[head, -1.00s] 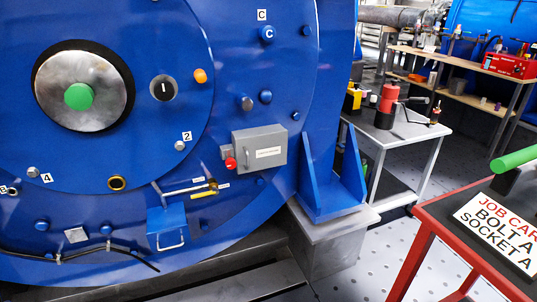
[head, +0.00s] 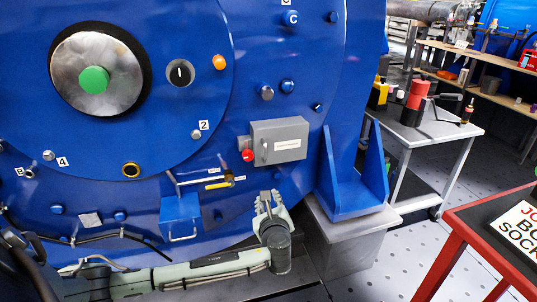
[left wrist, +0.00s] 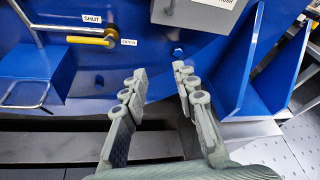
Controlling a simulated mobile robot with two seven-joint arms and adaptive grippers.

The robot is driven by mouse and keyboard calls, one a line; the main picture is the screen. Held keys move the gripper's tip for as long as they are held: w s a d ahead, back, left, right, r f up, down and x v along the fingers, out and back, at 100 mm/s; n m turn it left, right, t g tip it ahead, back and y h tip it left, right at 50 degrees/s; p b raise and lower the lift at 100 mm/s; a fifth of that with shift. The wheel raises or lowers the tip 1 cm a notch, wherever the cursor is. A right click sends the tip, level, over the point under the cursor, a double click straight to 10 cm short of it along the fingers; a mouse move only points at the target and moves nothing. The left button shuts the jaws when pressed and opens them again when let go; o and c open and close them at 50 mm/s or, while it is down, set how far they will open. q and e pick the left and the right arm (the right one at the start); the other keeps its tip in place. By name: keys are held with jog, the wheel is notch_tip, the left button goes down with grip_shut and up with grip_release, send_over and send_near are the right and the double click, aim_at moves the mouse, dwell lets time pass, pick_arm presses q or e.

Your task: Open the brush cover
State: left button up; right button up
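The brush cover appears to be the grey box (head: 285,143) on the blue motor face, shut, with a small label and a latch-like handle at its left side. Its lower part, with a partly cut-off label, shows at the top of the left wrist view (left wrist: 205,12). My left gripper (head: 267,197) is below the box, pointing up. In the left wrist view its two fingers (left wrist: 160,72) are apart with nothing between them, and they do not touch the box. My right gripper is in neither view.
A red knob (head: 247,156) sits left of the box. A pipe with a yellow lever (head: 218,185) and a blue tray-like box (head: 180,219) are to the left of my gripper. A blue bracket (head: 350,185) stands to the right. A red cart (head: 455,240) is at the far right.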

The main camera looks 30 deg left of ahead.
aim_at(265, 152)
pick_arm(q)
jog(key=w+a+r+m+t, duration=0.1)
jog(key=w+a+r, duration=0.1)
jog(key=w, duration=0.1)
jog(key=w+a+r+m+y, duration=0.1)
jog(key=w+a+r+m, duration=0.1)
jog(key=w+a, duration=0.1)
jog(key=w+a+r+m+t, duration=0.1)
jog(key=w+a+r+m, duration=0.1)
jog(key=w+r, duration=0.1)
jog(key=shift+w+a+r+t+y+b, duration=0.1)
jog(key=shift+w+a+t+y+b, duration=0.05)
jog(key=shift+w+t+y+b, duration=0.2)
jog(key=shift+w+a, duration=0.25)
jog(key=shift+w, duration=0.05)
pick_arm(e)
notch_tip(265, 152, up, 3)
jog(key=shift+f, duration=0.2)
pick_arm(q)
jog(key=shift+c, duration=0.4)
grip_shut()
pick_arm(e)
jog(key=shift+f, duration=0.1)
